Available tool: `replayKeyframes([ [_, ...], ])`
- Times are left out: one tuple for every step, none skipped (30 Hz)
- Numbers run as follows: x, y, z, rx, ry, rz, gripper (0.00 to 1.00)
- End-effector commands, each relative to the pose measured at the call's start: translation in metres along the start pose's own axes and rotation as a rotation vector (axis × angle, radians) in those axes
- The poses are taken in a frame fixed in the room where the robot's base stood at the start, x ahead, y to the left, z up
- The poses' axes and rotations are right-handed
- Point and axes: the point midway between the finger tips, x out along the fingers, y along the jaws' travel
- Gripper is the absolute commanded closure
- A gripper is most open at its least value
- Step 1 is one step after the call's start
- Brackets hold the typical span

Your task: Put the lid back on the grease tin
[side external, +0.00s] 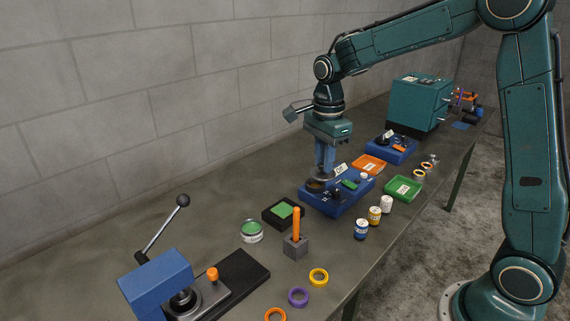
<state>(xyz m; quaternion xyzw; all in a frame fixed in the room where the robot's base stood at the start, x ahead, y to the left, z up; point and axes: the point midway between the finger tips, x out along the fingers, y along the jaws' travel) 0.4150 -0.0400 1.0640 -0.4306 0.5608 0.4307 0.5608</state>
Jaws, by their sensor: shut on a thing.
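The grease tin (252,232) stands open on the bench, left of the middle, with green grease showing at its top. My gripper (323,170) points down over the left part of a blue tray (337,207), to the right of and beyond the tin. Its blue fingers are shut on a pale grey disc, which looks like the lid (321,175). The fingers hide part of the disc. I cannot tell whether the disc is clear of the tray.
A blue lever press (157,281) stands front left.

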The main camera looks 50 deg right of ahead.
Motion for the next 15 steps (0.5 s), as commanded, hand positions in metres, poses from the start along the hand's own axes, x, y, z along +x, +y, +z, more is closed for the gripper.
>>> replayKeyframes([
  [0.001, -0.001, 0.001, -0.001, 0.000, 0.000, 1.00],
  [0.001, -0.002, 0.002, -0.001, 0.000, 0.000, 1.00],
  [0.002, -0.003, 0.004, -0.002, 0.000, 0.001, 1.00],
  [0.003, -0.004, 0.005, -0.002, 0.000, 0.001, 1.00],
  [0.004, -0.006, 0.007, -0.003, 0.000, 0.001, 1.00],
  [0.005, -0.009, 0.010, -0.003, 0.000, 0.001, 1.00],
  [0.006, -0.011, 0.013, -0.003, 0.000, 0.001, 1.00],
  [0.008, -0.014, 0.015, -0.003, 0.000, 0.001, 1.00],
  [0.010, -0.018, 0.020, -0.003, 0.000, 0.002, 1.00],
  [0.012, -0.021, 0.024, -0.004, 0.000, 0.001, 1.00],
  [0.014, -0.024, 0.028, -0.005, 0.001, 0.002, 1.00],
  [0.017, -0.029, 0.034, -0.004, 0.001, 0.001, 1.00],
  [0.020, -0.033, 0.039, -0.004, 0.001, 0.003, 1.00],
  [0.023, -0.037, 0.045, -0.005, 0.001, 0.002, 1.00],
  [0.027, -0.042, 0.052, -0.005, 0.001, 0.003, 1.00],
])
